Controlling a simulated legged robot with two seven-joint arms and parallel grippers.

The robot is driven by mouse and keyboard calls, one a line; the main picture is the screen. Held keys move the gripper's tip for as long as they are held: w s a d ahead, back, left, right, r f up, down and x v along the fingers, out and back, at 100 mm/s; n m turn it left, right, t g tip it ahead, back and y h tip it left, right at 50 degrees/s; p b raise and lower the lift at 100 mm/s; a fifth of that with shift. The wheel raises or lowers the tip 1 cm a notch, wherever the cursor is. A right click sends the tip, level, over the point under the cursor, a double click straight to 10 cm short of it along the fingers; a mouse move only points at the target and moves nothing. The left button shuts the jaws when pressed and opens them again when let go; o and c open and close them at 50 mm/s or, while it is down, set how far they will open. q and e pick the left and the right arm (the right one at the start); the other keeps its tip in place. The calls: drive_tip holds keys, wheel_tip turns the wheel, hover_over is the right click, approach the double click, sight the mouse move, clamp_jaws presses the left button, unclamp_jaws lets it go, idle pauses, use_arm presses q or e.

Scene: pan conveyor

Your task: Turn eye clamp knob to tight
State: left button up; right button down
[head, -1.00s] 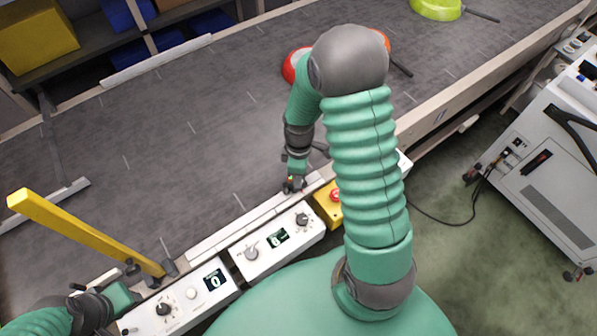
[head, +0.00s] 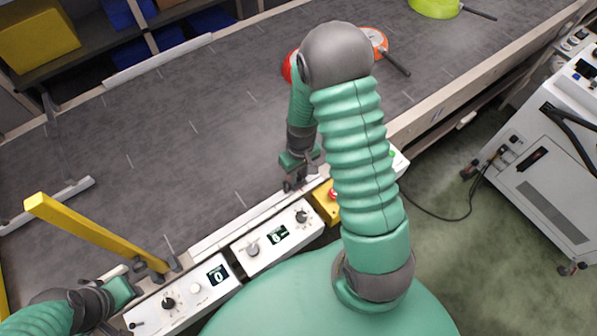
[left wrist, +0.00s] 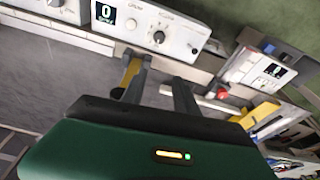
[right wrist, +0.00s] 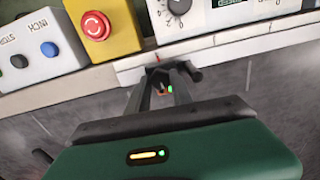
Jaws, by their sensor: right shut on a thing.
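My right gripper (head: 291,186) reaches down to the rail along the belt's near edge. In the right wrist view its fingers (right wrist: 160,85) are close together on a small dark clamp knob (right wrist: 187,72), with a small orange mark and a green light between them. The fingers partly hide the knob, and its setting cannot be read. My left gripper (left wrist: 155,82) has its fingers apart, beside the lower end of a yellow bar (head: 95,232). The bar slants up over the belt. I see nothing held in the left gripper.
White control boxes (head: 262,263) with dials and displays line the near edge. A yellow box with a red stop button (right wrist: 95,26) sits close to my right gripper. Pans (head: 376,40) lie on the far belt (head: 200,130). A white machine (head: 550,170) stands at right.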

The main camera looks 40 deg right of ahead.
sight(300, 176)
drive_tip(key=shift+m, duration=0.6)
drive_tip(key=c, duration=1.1)
unclamp_jaws()
drive_tip(key=shift+r, duration=0.1)
drive_tip(key=r, duration=1.6)
drive_tip(key=shift+d+r+p, duration=0.25)
drive_tip(key=shift+d+p, duration=0.05)
drive_tip(key=shift+p, duration=0.05)
drive_tip(key=shift+a, duration=0.1)
